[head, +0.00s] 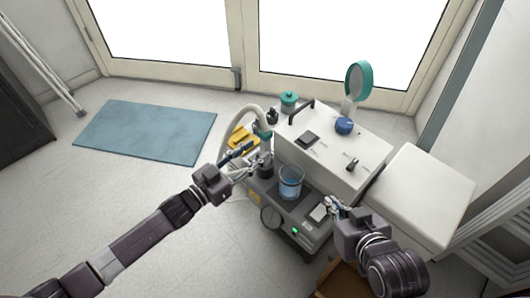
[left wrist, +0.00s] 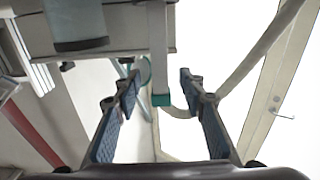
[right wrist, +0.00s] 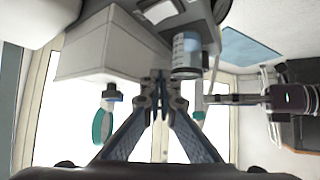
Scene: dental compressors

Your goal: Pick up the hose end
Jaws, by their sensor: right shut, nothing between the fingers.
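A pale grey hose (head: 252,113) arches up behind the compressor. Its teal collar (head: 265,135) hangs by the left end of the machine. In the left wrist view the teal collar (left wrist: 160,100) shows between the two finger lines of my left gripper (left wrist: 158,80), beyond the tips. My left gripper (head: 243,158) is open and empty beside the hose; whether it touches the hose I cannot tell. My right gripper (head: 334,208) is shut and empty over the front right of the compressor base. Its fingertips (right wrist: 160,85) meet in the right wrist view.
A clear cup with blue liquid (head: 291,185) stands on the grey compressor base (head: 268,198). A white box unit (head: 335,150) with a teal-rimmed disc (head: 358,80) stands behind. A yellow item (head: 240,138) lies left of it. A blue mat (head: 145,130) lies on open floor.

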